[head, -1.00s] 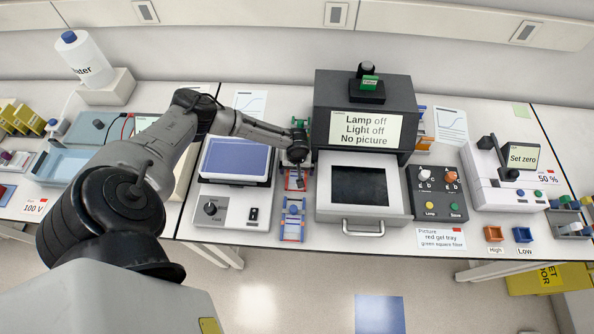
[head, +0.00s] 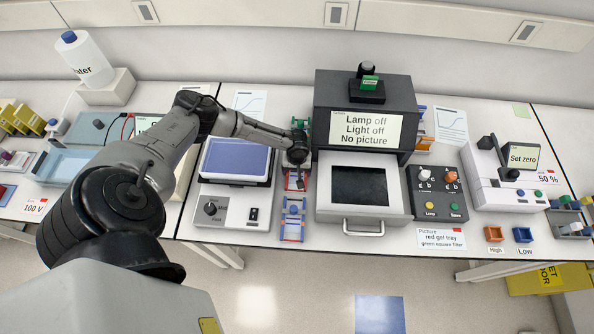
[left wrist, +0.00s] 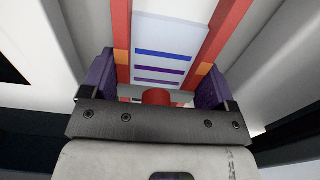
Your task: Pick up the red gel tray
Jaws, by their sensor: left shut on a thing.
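The red gel tray (head: 301,181) lies on the bench between the rocker and the imaging box, partly hidden by my left gripper (head: 295,168). In the left wrist view the tray shows red side rails (left wrist: 229,28) around a pale gel (left wrist: 172,45) with blue and purple bands. I cannot tell whether the tray is lifted off the bench. My right gripper is in neither view.
A blue-railed tray (head: 292,219) lies just in front. The rocker (head: 225,211) is to the left. To the right, the imaging box (head: 325,92) has its drawer (head: 325,205) pulled out. A green piece shows behind my gripper.

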